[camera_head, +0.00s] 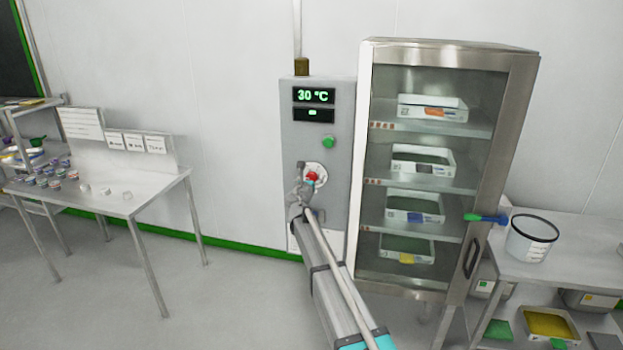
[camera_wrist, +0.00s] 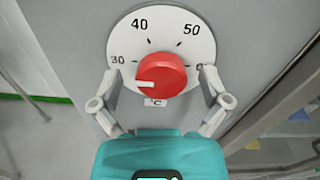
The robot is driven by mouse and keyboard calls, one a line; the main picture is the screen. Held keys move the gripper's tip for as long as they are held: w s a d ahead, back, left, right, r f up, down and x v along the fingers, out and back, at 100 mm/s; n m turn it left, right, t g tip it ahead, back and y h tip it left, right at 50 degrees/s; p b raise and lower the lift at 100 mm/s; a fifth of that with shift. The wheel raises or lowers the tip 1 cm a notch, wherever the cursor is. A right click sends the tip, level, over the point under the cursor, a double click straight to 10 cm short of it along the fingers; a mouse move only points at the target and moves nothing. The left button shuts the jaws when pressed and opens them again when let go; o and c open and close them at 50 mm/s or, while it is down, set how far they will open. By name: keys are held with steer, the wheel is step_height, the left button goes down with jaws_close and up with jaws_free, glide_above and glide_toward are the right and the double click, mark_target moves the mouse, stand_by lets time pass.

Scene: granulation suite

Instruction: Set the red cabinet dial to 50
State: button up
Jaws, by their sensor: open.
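The red dial (camera_wrist: 162,75) sits on a round white scale plate (camera_wrist: 126,42) on the grey cabinet front. Its white pointer mark points left and slightly down, by the 30 mark. The 40 and 50 marks show above it, and another mark at right is partly hidden by a finger. My gripper (camera_wrist: 162,82) is open, one finger on each side of the dial, with visible gaps to it. In the head view the red dial (camera_head: 312,176) is partly behind my gripper (camera_head: 306,182). The cabinet display (camera_head: 314,95) reads 30 °C.
A green button (camera_head: 328,142) is above the dial. A glass-door cabinet (camera_head: 446,45) with trays on shelves stands close at right. A steel table (camera_head: 150,190) with small jars is at left, with open floor between.

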steer(key=shift+w, duration=0.35)
steer(key=shift+d, duration=0.1)
steer(key=c, duration=1.1)
steer(key=shift+c, duration=0.2)
